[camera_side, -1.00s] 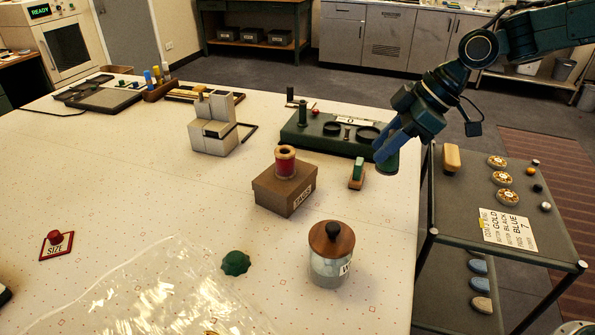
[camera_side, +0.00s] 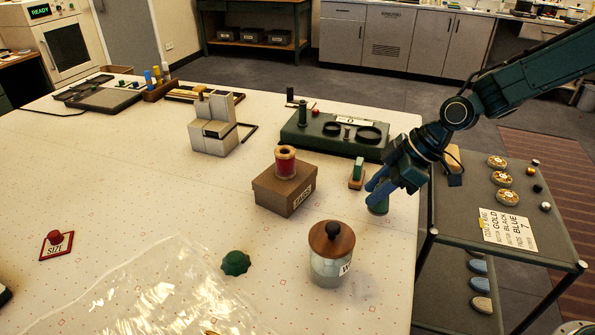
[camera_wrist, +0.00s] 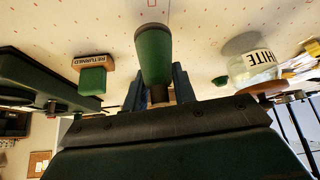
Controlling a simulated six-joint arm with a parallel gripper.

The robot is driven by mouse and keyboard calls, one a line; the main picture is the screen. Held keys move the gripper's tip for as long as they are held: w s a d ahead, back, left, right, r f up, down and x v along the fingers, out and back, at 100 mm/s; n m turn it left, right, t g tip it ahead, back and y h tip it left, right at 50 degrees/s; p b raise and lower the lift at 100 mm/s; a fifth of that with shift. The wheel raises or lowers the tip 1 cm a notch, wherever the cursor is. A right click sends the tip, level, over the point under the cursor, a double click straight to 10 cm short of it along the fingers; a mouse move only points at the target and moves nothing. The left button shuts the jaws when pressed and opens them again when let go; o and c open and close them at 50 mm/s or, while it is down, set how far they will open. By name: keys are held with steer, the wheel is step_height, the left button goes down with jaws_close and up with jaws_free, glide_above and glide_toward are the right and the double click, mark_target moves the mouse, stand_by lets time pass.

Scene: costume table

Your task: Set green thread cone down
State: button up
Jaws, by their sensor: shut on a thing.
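My gripper (camera_side: 378,188) is shut on the green thread cone (camera_side: 378,205), which points down below the blue fingers near the table's right edge. In the wrist view the cone (camera_wrist: 153,52) stands out between the fingers, with its rounded green end away from the gripper. The white patterned table top (camera_side: 340,210) lies under it. I cannot tell whether the cone touches the table.
A small wooden stand with a green block (camera_side: 357,170) is close left of the cone. A lidded jar (camera_side: 330,268) stands nearer the camera, and a brown box with a red spool (camera_side: 285,162) is left. A dark cart (camera_side: 470,190) stands right.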

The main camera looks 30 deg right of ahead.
steer(key=shift+f, duration=1.15)
steer(key=shift+f, duration=0.15)
steer(key=o, duration=1)
steer(key=shift+c, duration=0.2)
steer(key=v, duration=1.2)
steer(key=shift+s+r, duration=0.1)
steer(key=shift+r, duration=0.15)
